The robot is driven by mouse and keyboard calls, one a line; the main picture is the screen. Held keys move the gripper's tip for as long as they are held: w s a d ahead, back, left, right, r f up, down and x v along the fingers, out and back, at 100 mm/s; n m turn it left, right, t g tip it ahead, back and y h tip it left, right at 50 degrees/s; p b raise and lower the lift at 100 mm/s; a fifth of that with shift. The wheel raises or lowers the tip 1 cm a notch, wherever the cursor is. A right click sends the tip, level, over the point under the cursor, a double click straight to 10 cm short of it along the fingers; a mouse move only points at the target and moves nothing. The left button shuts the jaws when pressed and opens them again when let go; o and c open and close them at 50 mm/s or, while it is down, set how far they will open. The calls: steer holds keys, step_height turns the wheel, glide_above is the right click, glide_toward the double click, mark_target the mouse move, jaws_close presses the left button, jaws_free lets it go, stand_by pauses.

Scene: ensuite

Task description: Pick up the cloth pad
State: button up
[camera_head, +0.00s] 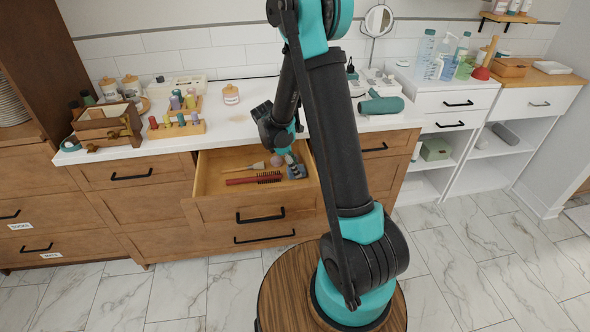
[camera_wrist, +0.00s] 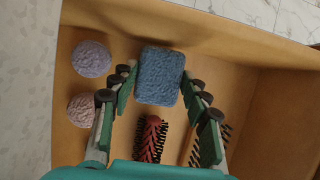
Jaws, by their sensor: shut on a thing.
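The cloth pad (camera_wrist: 160,76) is a blue, rounded rectangle with a rough surface. It sits between the fingertips of my gripper (camera_wrist: 157,80) in the wrist view, with one finger against each side. My gripper is shut on it. In the head view my gripper (camera_head: 291,160) reaches down into the open drawer (camera_head: 215,182), and the blue pad (camera_head: 296,171) shows at its tip, partly covered. I cannot tell whether the pad touches the drawer floor.
In the drawer, a red brush (camera_wrist: 151,138) lies near the pad, with a purple ball (camera_wrist: 91,58) and a pink ball (camera_wrist: 82,109) to the left. Drawer walls stand close around. The counter (camera_head: 245,117) above holds bottles, a wooden box (camera_head: 107,124) and a green hair dryer (camera_head: 381,104).

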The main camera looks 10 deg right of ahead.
step_height(320, 180, up, 19)
stand_by(0.6)
